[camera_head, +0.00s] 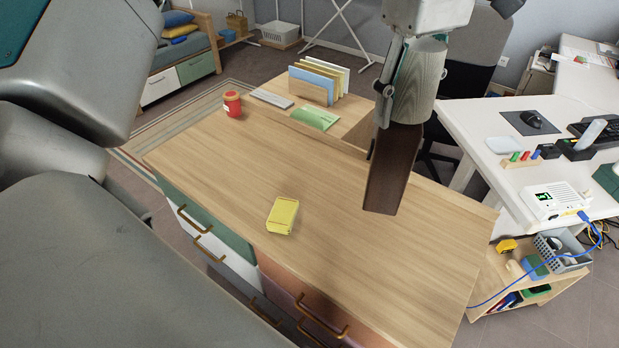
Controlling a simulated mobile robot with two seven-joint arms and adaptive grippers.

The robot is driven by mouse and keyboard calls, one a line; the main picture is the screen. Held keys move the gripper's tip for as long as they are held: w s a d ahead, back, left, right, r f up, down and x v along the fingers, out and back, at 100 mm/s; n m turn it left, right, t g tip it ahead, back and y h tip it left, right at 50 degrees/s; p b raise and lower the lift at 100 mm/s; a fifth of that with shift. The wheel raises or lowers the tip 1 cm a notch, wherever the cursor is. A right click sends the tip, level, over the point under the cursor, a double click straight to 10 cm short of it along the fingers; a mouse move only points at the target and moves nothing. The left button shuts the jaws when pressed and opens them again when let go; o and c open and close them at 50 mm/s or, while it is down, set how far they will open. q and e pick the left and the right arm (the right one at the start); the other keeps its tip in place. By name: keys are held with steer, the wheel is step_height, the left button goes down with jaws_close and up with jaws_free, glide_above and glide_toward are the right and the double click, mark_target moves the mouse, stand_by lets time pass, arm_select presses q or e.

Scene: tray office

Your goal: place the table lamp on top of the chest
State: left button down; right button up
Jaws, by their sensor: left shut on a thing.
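The table lamp appears to be the object with a grey wood-grained cylinder and a dark brown block-like part (393,175) below it. It hangs in the air in front of the right part of the chest top. My left gripper (402,95) comes down from the upper edge and is shut on it; a finger shows along the cylinder's left side, and the other is mostly hidden. The chest (330,240) has a light wood top and green, white and brown drawer fronts with brass handles. My right gripper is not in view.
A yellow box (283,216) lies mid-chest and a red jar (232,104) stands at its far left. Behind are a file rack (311,90), green booklet (315,117) and keyboard (271,98). A white desk (490,125) stands right. The chest top's right side looks clear.

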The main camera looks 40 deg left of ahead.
mark_target(389, 172)
arm_select(q)
steer(key=shift+w, duration=0.25)
steer(key=shift+f, duration=0.25)
step_height(389, 172, down, 14)
steer(key=shift+f+b, duration=0.2)
steer(key=shift+b, duration=0.35)
steer(key=shift+s+f, duration=0.1)
steer(key=shift+f, duration=2.45)
steer(key=c, duration=0.9)
jaws_free()
